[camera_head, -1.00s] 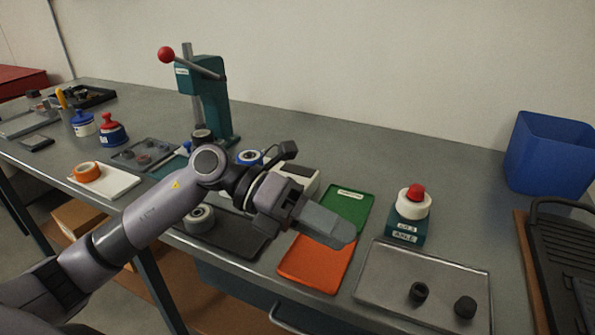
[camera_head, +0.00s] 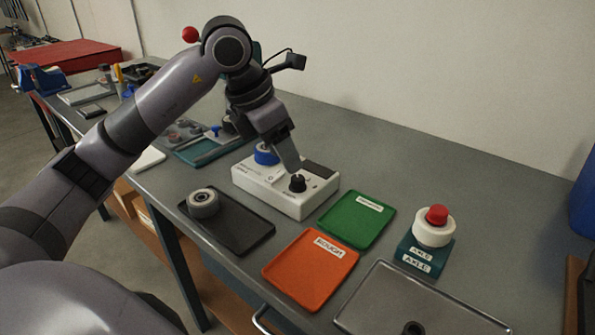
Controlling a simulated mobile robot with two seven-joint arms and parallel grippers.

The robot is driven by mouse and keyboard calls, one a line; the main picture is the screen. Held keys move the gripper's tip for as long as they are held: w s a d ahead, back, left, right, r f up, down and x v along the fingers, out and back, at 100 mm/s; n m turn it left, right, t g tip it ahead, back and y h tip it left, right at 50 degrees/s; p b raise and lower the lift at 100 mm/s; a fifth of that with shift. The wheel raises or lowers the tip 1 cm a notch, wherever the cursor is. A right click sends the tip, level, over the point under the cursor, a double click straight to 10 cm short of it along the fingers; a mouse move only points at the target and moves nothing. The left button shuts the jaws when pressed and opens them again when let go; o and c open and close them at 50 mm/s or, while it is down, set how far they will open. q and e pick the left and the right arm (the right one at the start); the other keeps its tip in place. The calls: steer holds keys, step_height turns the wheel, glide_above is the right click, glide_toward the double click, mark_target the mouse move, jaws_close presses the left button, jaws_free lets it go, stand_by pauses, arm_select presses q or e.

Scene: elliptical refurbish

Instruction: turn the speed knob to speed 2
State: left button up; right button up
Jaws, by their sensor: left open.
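The speed knob (camera_head: 298,183) is a small black knob on top of a white control box (camera_head: 300,207) in the middle of the bench. A blue round part (camera_head: 265,155) sits at the box's back left. My left gripper (camera_head: 291,168) points down from above with its fingers just over and behind the knob. It is open, but the finger gap is hard to see from here. I cannot tell whether a finger touches the knob. The speed marks on the box are too small to read. My right gripper is not in view.
A green tray (camera_head: 357,219) and an orange tray (camera_head: 311,269) lie to the right and front of the box. A dark tray with a grey roller (camera_head: 203,203) lies front left. A red-topped axle station (camera_head: 435,229) stands right. The bench behind the box is clear.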

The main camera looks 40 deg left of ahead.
mark_target(297, 178)
arm_select(q)
steer(key=x, duration=0.5)
steer(key=shift+w+d+f, duration=0.1)
steer(key=shift+f, duration=0.25)
jaws_close()
